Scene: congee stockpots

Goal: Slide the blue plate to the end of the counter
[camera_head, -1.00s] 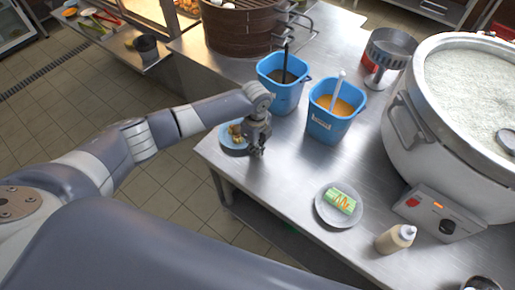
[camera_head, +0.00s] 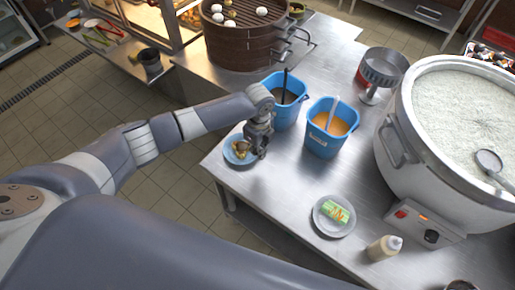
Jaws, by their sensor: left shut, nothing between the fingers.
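The blue plate (camera_head: 231,157) lies on the steel counter (camera_head: 285,185) near its left corner, with brownish-yellow food (camera_head: 241,149) on it. My left gripper (camera_head: 259,155) points down at the plate's right side, its fingers closed with nothing between them. It hides part of the plate's right edge, and I cannot tell whether the fingers touch the plate. My right gripper is not in view.
Two blue buckets stand behind the gripper, one with dark contents (camera_head: 287,112) and one with orange liquid (camera_head: 322,142). A grey plate with a green-wrapped item (camera_head: 334,230), a sauce bottle (camera_head: 381,249) and a large congee pot (camera_head: 395,165) stand to the right.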

